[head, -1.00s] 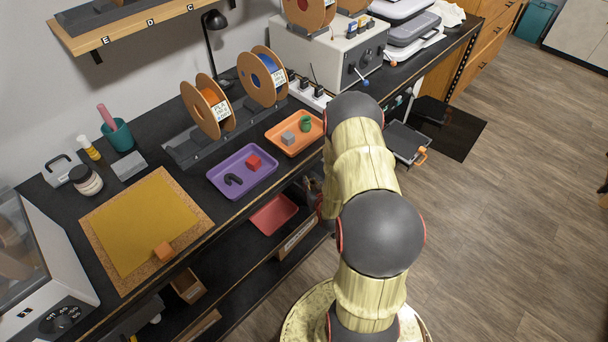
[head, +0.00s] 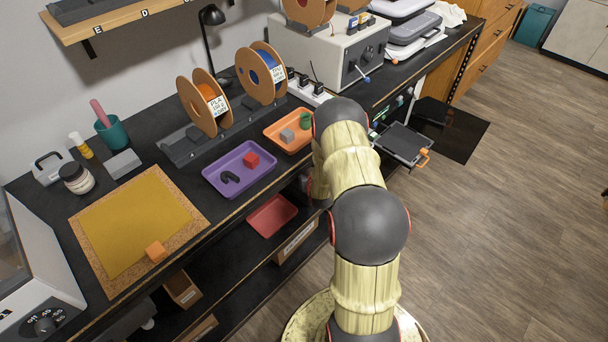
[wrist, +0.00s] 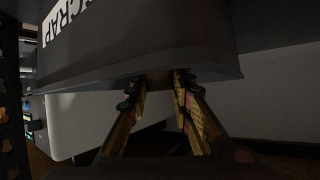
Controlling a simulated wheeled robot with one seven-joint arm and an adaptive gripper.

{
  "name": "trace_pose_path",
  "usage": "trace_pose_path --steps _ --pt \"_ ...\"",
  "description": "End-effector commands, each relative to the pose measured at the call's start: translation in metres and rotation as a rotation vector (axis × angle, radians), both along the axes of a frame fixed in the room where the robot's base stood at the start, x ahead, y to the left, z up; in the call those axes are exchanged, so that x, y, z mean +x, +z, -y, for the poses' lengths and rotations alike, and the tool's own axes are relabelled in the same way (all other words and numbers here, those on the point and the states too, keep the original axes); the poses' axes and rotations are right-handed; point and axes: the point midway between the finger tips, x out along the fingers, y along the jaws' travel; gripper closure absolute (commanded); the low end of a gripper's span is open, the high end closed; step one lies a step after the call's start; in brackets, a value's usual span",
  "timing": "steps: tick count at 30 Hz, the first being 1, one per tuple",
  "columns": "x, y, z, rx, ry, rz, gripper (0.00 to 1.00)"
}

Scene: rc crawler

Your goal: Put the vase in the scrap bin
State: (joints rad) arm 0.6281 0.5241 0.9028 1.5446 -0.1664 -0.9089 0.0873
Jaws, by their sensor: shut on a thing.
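In the wrist view, my gripper (wrist: 158,84) reaches up to the lower edge of the dark grey scrap bin (wrist: 170,40), which has a white label reading SCRAP. In the head view my arm hides the gripper, and the bin does not show. A small green vessel, which looks like the vase (head: 306,119), stands in the orange tray (head: 276,132) on the bench, partly behind my arm.
A grey cube (head: 287,135) shares the orange tray. A purple tray (head: 215,178) holds a red cube and a black hook. Filament spools (head: 203,105) stand behind. A pull-out shelf with an orange handle (head: 424,158) juts out right of my arm.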

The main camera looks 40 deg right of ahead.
Motion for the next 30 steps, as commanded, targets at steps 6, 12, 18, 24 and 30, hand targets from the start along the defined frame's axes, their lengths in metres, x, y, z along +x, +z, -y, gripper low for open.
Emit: trace_pose_path --steps 6,12,18,24,30 --pt "-0.001 -0.024 0.0 0.001 0.0 -0.002 0.89" --pt "-0.001 -0.022 0.0 0.0 0.0 -0.001 0.89" --pt "-0.001 -0.029 -0.001 0.001 0.0 -0.002 0.89" --pt "-0.001 -0.034 -0.001 0.001 0.0 -0.002 0.89" --pt "-0.002 -0.036 -0.001 0.002 0.0 -0.004 0.75"
